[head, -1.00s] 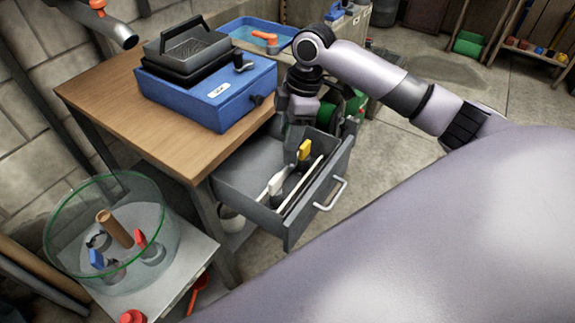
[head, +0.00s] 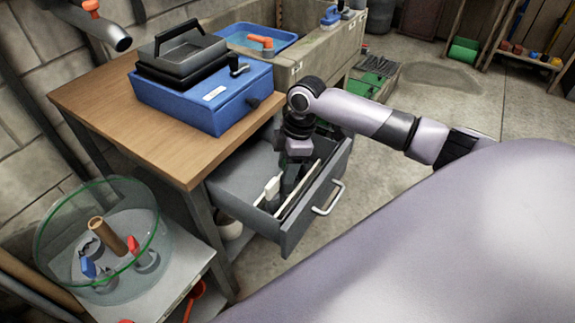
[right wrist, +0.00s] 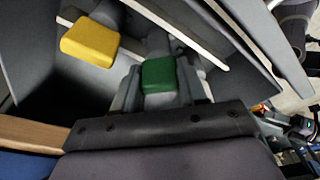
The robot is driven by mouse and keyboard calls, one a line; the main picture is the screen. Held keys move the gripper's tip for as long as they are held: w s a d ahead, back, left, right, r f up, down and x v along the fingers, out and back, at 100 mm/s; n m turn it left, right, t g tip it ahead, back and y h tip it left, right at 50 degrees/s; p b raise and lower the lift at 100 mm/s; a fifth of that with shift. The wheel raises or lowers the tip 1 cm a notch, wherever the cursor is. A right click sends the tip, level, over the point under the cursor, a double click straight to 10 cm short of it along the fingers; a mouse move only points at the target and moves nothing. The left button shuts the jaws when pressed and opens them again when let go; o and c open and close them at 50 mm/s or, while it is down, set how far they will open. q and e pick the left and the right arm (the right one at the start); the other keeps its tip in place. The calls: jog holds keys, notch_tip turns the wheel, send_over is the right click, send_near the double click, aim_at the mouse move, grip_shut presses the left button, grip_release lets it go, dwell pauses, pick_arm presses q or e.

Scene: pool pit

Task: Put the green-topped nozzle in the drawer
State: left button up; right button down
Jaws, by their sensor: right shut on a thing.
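The grey drawer (head: 296,232) is pulled out from under the wooden workbench. My right gripper (head: 289,184) points down inside it. In the right wrist view, the green-topped nozzle (right wrist: 158,76) sits between the fingers of my right gripper (right wrist: 158,88), which is shut on it. Its green top is hidden in the head view. A yellow-topped nozzle (right wrist: 90,42) is close beside it in the drawer, left of it in the right wrist view. I cannot tell whether the green-topped nozzle touches the drawer floor. My left gripper is not in view.
A blue case (head: 205,100) stands on the workbench (head: 150,140). A glass bowl (head: 100,245) with several parts stands at lower left.

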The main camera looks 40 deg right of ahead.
jog(key=shift+f, duration=0.1)
jog(key=c, duration=0.6)
grip_release()
jog(key=r, duration=0.4)
jog(key=d+r+p, duration=0.1)
jog(key=r, duration=0.3)
jog(key=s+d+r+p, duration=0.1)
jog(key=r, duration=0.3)
jog(key=shift+d, duration=0.1)
